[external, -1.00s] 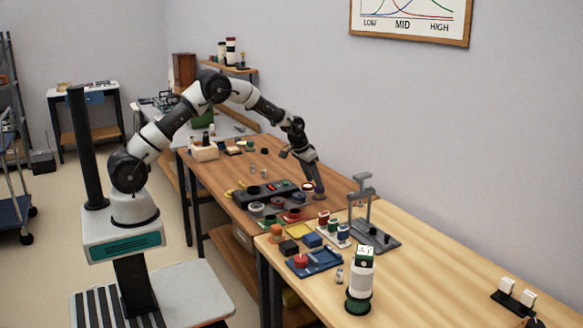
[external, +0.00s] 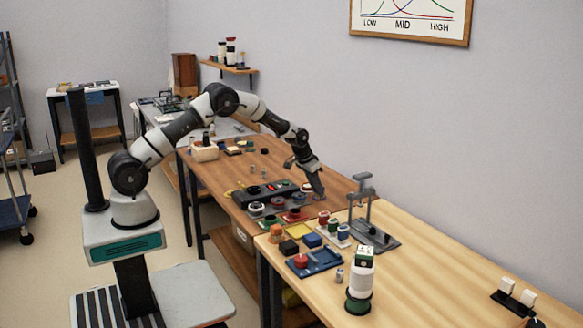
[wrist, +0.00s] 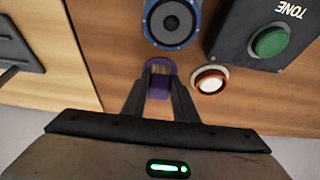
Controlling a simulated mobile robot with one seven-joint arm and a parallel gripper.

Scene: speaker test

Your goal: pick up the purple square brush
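The purple square brush (wrist: 159,93) lies on the brown table in the wrist view, purple with a tan-brown patch. My gripper (wrist: 160,70) is directly over it, its two dark fingers apart with part of the brush showing between them. The fingers cover parts of the brush's sides, and I cannot tell whether they touch it. In the external view my gripper (external: 321,192) points down, tilted, near the right edge of the brown table, and largely hides the brush.
A white button with an orange-brown rim (wrist: 209,80) sits close beside the brush. A blue-rimmed speaker (wrist: 172,20) and a dark box with a green button (wrist: 270,41) are nearby. A grey stand (external: 365,215) rises on the lighter table, right of my gripper.

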